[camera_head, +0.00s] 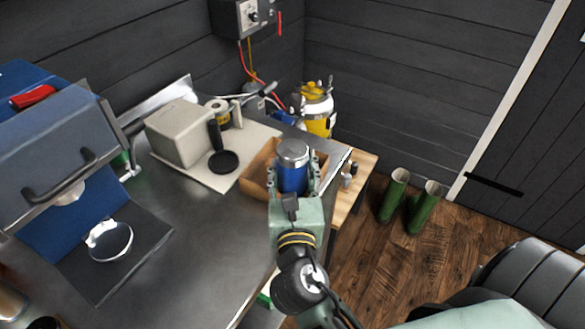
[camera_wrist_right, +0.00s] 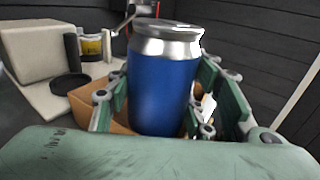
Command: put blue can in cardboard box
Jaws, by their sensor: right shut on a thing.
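The blue can (camera_head: 292,176) with a silver top is upright between the fingers of my right gripper (camera_head: 293,182). In the right wrist view the blue can (camera_wrist_right: 163,90) fills the space between the green fingers, and the gripper is shut on it. The cardboard box (camera_head: 259,171) stands on the metal counter behind and around the can in the head view. In the right wrist view the cardboard box (camera_wrist_right: 88,108) shows behind the can. The can hides part of the box, and I cannot tell how far down the can is. My left gripper is not in view.
A beige block-shaped appliance (camera_head: 179,133), a black round pan-like item (camera_head: 223,161) and a yellow-labelled tin (camera_head: 219,113) stand on a light board left of the box. A yellow canister (camera_head: 317,108) is behind. The counter's front-middle (camera_head: 200,220) is clear.

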